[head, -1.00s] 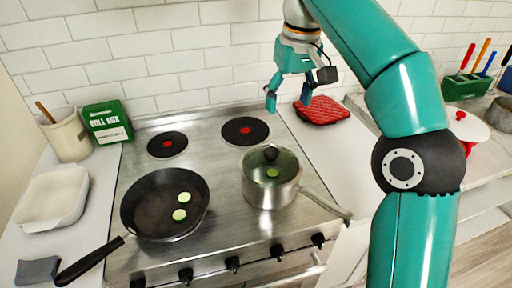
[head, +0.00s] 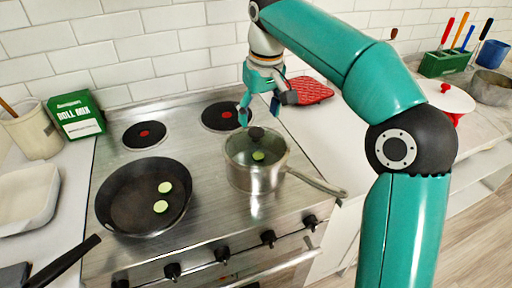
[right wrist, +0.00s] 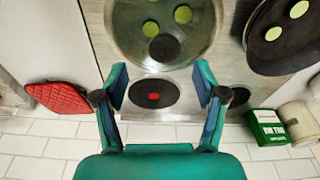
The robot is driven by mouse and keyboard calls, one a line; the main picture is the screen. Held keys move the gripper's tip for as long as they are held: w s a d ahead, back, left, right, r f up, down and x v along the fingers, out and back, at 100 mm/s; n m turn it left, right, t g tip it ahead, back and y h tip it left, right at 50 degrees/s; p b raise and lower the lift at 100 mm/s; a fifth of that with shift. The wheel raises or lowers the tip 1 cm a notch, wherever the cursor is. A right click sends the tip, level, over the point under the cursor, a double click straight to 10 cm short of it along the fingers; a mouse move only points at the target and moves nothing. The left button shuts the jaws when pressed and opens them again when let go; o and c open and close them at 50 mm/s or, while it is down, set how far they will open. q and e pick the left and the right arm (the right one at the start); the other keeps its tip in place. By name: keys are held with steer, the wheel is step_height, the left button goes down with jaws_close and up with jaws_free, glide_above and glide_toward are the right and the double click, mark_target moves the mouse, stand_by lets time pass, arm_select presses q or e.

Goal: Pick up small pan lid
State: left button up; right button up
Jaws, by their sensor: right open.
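The small pan lid (head: 275,147) is clear glass with a black knob (head: 257,133), and it sits on a steel saucepan (head: 255,180) at the front right of the stove. Green slices show through the glass. My right gripper (head: 259,112) is open and empty, fingers pointing down, just above and behind the knob. In the right wrist view the lid (right wrist: 190,40) and its knob (right wrist: 164,47) lie beyond the open fingertips (right wrist: 160,82), without visible contact. My left gripper is not in view.
A black frying pan (head: 135,205) with two green slices stands left of the saucepan. The saucepan's handle (head: 318,184) points right. A red pot holder (head: 310,90) lies on the right counter. A white lid with a red knob (head: 445,97) is farther right. A green box (head: 76,116) stands at left.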

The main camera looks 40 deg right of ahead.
mark_target(256, 131)
steer(key=f, duration=0.3)
steer(key=f+b, duration=0.1)
steer(key=f, duration=0.1)
steer(key=shift+w+a, duration=0.2)
steer(key=shift+a, duration=0.05)
steer(key=shift+c, duration=0.2)
jaws_close()
